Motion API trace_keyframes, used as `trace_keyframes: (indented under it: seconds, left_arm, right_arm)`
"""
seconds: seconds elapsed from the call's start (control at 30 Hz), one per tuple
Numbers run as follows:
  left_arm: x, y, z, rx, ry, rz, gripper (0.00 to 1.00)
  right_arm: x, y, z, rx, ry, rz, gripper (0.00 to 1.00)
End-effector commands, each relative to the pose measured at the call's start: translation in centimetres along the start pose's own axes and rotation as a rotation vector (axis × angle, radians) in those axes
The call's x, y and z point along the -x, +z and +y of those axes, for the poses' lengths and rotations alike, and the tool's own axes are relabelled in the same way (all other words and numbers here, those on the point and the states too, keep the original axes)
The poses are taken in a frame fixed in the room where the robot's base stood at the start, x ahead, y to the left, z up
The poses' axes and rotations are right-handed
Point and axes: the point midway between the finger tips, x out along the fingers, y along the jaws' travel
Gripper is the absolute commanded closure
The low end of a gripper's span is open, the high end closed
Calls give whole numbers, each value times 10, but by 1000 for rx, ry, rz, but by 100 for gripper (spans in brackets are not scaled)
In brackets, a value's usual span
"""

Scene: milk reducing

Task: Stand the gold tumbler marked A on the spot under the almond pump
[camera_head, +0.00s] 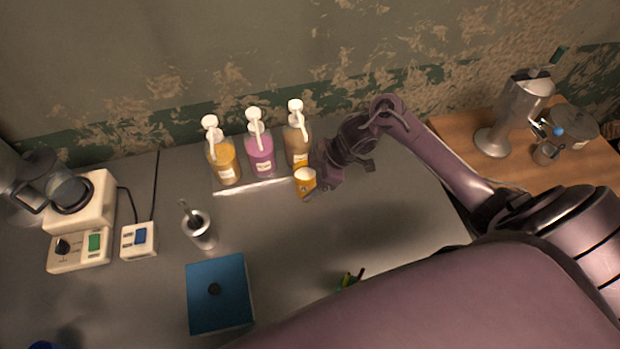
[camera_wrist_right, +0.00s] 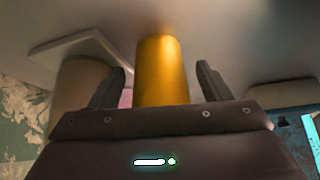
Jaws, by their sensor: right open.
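The gold tumbler (camera_head: 305,183) stands upright in front of the rightmost, brown pump bottle (camera_head: 297,146), near the right end of a pale strip. A mark on it is too small to read. My right gripper (camera_head: 318,180) is at the tumbler's right side. In the right wrist view the tumbler (camera_wrist_right: 162,68) stands between the two spread fingers, with a gap on each side. A purple bottle (camera_head: 261,154) and an amber bottle (camera_head: 224,162) stand left of the brown one. Their labels are unreadable, so I cannot tell which is almond. My left gripper is not in view.
A metal cup with utensils (camera_head: 201,231) and a blue square box (camera_head: 219,293) stand at the left front. A blender base (camera_head: 82,215) is far left. A metal press (camera_head: 515,110) stands on the wooden table at right. The grey counter's middle is clear.

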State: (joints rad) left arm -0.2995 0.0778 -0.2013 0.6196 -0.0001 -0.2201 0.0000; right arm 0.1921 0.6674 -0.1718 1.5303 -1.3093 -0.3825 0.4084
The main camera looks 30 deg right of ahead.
Motion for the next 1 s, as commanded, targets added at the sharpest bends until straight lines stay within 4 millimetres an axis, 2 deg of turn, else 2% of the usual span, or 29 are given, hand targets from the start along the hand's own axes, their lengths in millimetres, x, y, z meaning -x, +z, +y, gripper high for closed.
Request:
trace_keyframes:
  seconds: [0.17,0.27,0.6,0.7,0.83,1.0]
  left_arm:
    - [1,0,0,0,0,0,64]
    - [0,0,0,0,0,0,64]
    - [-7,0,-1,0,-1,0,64]
    - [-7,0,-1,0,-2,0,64]
    - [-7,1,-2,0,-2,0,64]
    - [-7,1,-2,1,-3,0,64]
  right_arm:
    - [6,-1,0,0,1,0,29]
    - [19,-1,1,2,3,0,29]
    - [92,0,1,3,4,-5,29]
    - [107,0,1,1,3,-4,29]
    - [118,-1,0,1,2,-2,29]
    - [123,-2,0,0,0,0,29]
